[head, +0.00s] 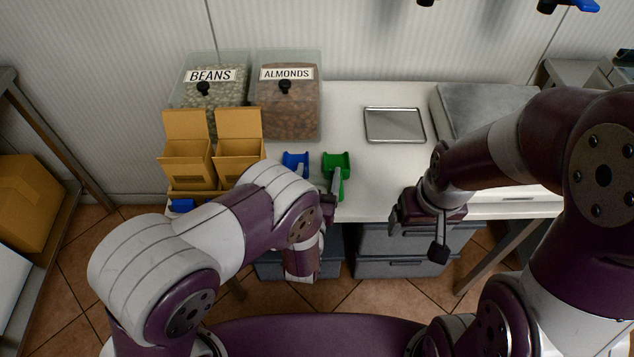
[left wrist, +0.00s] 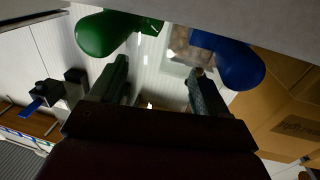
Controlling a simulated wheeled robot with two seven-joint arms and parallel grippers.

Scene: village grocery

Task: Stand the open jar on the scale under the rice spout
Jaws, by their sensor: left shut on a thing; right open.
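My left gripper (left wrist: 158,78) has its fingers apart around something clear, taken as the open jar; its outline and mouth cannot be made out. In the head view this gripper (head: 326,205) is at the counter's front edge, mostly hidden by my own arm, by the green scoop (head: 336,168). The scale (head: 485,108), with a grey metal top, stands at the right of the counter, partly behind my right arm. My right gripper (head: 416,234) is open and empty in front of the counter. Spouts (head: 556,6) with black and blue parts show at the top edge; which is for rice is unreadable.
A blue scoop (head: 295,162) lies left of the green one. Bins of beans (head: 207,98) and almonds (head: 286,108) stand behind. Cardboard boxes (head: 240,155) are at the left. A metal tray (head: 394,125) lies mid-counter, with bare counter (head: 368,182) in front of it.

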